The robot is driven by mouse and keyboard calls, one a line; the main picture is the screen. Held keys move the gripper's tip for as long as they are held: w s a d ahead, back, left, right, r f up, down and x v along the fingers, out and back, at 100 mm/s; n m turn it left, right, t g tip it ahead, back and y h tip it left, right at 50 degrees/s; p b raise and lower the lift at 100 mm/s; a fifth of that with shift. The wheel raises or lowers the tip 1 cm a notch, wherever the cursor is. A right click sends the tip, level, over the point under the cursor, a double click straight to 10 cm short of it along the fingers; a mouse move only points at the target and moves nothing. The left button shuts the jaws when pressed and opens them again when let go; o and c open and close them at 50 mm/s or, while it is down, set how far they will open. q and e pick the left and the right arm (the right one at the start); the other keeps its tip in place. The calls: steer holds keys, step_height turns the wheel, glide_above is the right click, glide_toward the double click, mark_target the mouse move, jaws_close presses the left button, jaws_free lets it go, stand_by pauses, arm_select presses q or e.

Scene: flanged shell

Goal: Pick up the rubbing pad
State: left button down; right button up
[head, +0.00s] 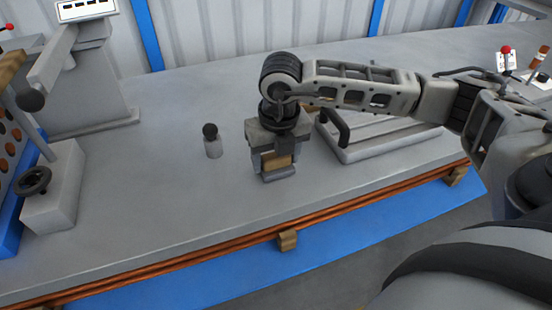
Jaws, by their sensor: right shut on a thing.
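My right gripper (276,168) points down over the grey bench top near the middle of the head view. It is shut on a small block with a tan face (277,160), which appears to be the rubbing pad. The gripper body hides most of the block. I cannot tell whether its underside touches the bench. My left gripper is not in view.
A small grey cylinder with a black knob (212,146) stands left of the gripper. A flat grey plate with a black handle (385,140) lies to the right. A machine with a handwheel (33,180) stands at left. The bench front is clear.

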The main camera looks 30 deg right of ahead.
steer(key=shift+r, duration=0.45)
steer(key=s+a+r, duration=0.4)
steer(key=a+r, duration=0.7)
steer(key=a, duration=0.2)
steer(key=shift+a+r, duration=0.2)
steer(key=shift+r, duration=0.2)
steer(key=shift+o, duration=0.6)
